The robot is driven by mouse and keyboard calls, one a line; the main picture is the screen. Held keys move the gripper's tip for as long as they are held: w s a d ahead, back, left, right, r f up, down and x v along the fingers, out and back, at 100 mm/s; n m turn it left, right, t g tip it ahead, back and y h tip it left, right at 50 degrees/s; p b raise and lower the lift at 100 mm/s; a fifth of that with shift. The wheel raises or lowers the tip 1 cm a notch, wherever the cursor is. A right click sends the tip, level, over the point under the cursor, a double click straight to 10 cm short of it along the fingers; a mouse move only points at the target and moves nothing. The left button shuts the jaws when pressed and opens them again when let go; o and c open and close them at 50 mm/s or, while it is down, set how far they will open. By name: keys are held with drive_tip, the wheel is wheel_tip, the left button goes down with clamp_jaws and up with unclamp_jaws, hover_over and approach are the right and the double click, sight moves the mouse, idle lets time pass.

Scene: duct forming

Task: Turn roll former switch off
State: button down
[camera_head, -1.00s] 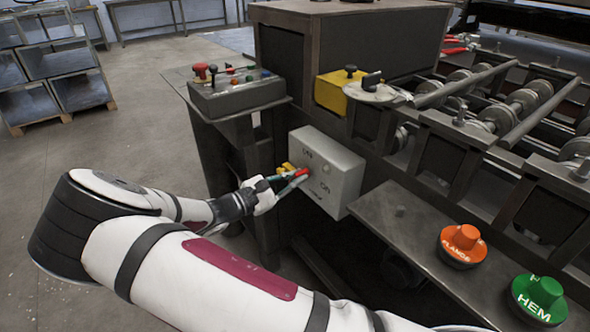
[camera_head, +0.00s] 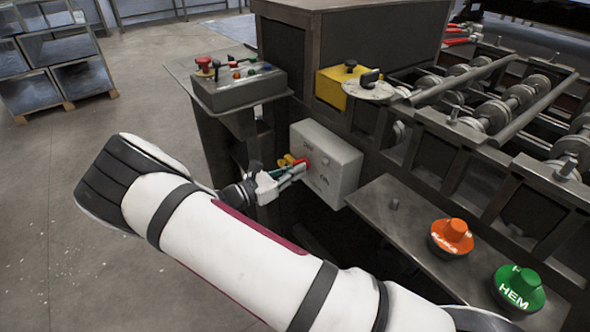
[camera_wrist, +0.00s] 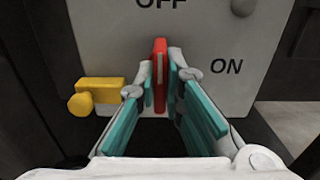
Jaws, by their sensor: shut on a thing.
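The grey switch box (camera_head: 335,172) is on the front of the machine and its face fills the upper wrist view (camera_wrist: 210,40). Its red switch handle (camera_wrist: 160,62) stands upright in the wrist view, just below the word OFF. The word ON is to the right of it. My gripper (camera_wrist: 160,82) has its teal-padded fingers closed around the handle, one on each side. In the head view, my gripper (camera_head: 300,171) reaches the box from the left and the red handle (camera_head: 305,162) shows only in part.
A yellow latch (camera_wrist: 98,94) sticks out left of the handle. Above the box is a control panel (camera_head: 238,92) with buttons. A shelf at right bears an orange knob (camera_head: 452,236) and a green HEM knob (camera_head: 520,288). Open floor lies at left.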

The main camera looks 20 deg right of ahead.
drive_tip(key=shift+f, duration=0.1)
drive_tip(key=c, duration=1.7)
unclamp_jaws()
drive_tip(key=v, duration=1.2)
